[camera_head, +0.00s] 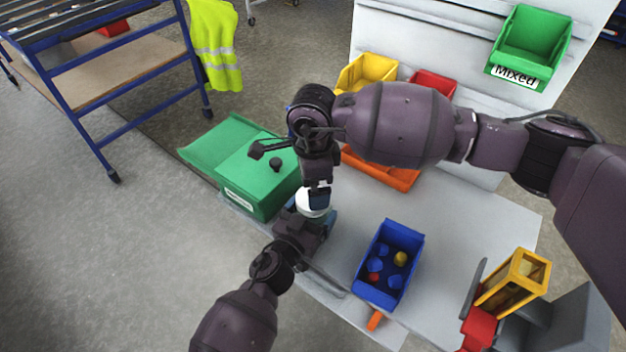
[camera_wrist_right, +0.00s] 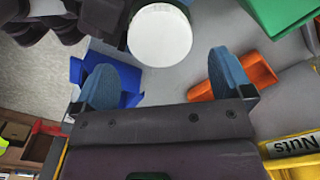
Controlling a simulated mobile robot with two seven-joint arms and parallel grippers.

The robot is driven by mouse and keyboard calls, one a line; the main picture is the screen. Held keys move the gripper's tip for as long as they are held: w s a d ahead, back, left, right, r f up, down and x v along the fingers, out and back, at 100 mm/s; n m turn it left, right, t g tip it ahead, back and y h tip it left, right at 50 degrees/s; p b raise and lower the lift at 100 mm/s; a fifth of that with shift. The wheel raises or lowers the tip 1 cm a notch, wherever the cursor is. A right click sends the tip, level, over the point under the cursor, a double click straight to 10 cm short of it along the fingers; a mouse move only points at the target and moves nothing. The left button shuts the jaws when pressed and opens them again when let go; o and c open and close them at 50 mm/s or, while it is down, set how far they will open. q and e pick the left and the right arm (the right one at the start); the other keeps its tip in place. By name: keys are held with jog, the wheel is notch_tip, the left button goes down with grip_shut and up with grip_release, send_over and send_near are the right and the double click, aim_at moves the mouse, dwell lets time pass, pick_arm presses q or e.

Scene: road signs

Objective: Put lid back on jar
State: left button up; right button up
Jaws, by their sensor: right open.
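A white round thing (camera_head: 313,203), which looks like the jar with a white top, stands near the left edge of the grey table. In the right wrist view its flat white round top (camera_wrist_right: 160,36) shows from above. I cannot tell whether this top is a separate lid. My left gripper (camera_head: 311,215) reaches it from the lower left, with teal finger pads on either side of it. My right gripper (camera_head: 318,192) points down just above it. Its blue fingertips (camera_wrist_right: 170,83) are wide apart with nothing between them. The jar's lower body is hidden.
A green bin (camera_head: 255,185) stands left of the jar. A yellow frame (camera_head: 515,283) stands at the lower right. The table's middle is clear.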

jog(key=shift+a+r, duration=0.3)
jog(key=shift+r, duration=0.1)
jog(key=shift+r+n, duration=0.5)
jog(key=shift+n, duration=0.6)
jog(key=n, duration=0.3)
jog(key=shift+r, duration=0.4)
jog(key=n, duration=0.4)
jog(key=shift+d+r, duration=0.1)
jog(key=shift+r, duration=0.25)
jog(key=n, duration=0.3)
jog(key=shift+d+n, duration=0.15)
jog(key=shift+n, duration=0.25)
jog(key=shift+f, duration=3.95)
